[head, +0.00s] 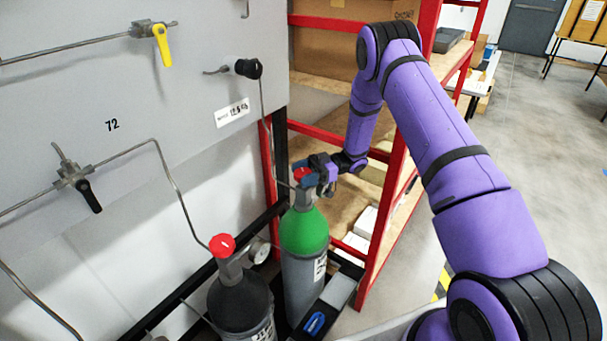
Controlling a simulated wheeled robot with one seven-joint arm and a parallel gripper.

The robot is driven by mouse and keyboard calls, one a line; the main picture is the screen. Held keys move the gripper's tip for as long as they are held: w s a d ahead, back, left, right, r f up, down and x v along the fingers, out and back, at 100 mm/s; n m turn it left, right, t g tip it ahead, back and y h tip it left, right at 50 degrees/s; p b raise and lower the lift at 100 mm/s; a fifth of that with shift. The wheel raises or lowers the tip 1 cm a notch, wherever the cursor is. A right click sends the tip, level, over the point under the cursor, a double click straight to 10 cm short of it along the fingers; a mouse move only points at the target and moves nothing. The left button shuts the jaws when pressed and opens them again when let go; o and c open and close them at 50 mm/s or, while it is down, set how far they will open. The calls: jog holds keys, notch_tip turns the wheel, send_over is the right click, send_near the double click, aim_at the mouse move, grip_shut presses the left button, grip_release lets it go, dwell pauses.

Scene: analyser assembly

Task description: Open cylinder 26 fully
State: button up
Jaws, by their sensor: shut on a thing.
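A gas cylinder with a green shoulder (303,232) and grey body stands upright in the lower middle of the head view. Its red valve knob (302,173) is partly covered by my gripper (307,176), which reaches in from the right and is shut on the knob. A second cylinder (240,300) with a dark grey shoulder and its own red knob (222,245) stands nearer, to the left. Both carry labels, but I cannot read the numbers, so I cannot tell from the labels which is cylinder 26.
A grey panel (60,110) on the left carries thin pipes, a yellow-handled valve (162,45), a black-handled valve (88,195) and a black knob (248,68). A red-framed shelf (385,215) stands close behind my gripper. Open floor (540,160) lies to the right.

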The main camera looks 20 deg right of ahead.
dwell(0.4)
jog(key=o, duration=0.9)
jog(key=shift+w+d, duration=0.15)
jog(key=shift+d, duration=1.05)
jog(key=shift+w+d, duration=0.2)
jog(key=shift+d, duration=1.05)
jog(key=shift+w+d, duration=0.15)
jog(key=shift+d, duration=1.05)
